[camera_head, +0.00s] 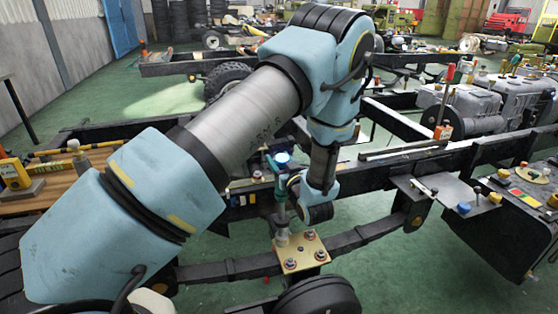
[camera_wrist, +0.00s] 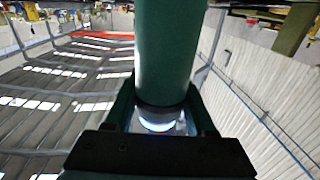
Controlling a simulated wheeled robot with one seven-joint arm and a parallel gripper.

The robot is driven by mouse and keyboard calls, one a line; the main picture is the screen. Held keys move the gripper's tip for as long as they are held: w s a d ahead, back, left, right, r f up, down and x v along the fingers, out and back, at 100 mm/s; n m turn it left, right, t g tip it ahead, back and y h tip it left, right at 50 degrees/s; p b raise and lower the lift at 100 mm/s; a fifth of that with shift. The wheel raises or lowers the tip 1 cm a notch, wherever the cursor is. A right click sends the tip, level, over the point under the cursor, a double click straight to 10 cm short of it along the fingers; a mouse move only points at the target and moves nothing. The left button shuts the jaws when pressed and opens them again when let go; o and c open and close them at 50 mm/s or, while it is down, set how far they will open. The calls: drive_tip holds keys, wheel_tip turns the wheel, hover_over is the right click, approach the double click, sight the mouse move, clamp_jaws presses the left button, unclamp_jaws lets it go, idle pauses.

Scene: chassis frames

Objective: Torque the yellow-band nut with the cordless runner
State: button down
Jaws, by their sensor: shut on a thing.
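The runner's lower end reaches down to the far left corner of a tan plate (camera_head: 303,262) with several nuts. It hides the nut there, so I cannot tell whether it touches it. The near nuts (camera_head: 291,263) show; I cannot make out a yellow band on any.
The plate sits on a dark leaf spring (camera_head: 232,268) beside the black chassis rail (camera_head: 375,170). A round black part (camera_head: 315,298) stands just in front. A yellow device (camera_head: 15,174) stands at left.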

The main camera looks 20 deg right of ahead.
idle(0.9)
drive_tip(key=shift+r+p, duration=0.65)
drive_tip(key=shift+r, duration=0.9)
drive_tip(key=shift+r, duration=0.1)
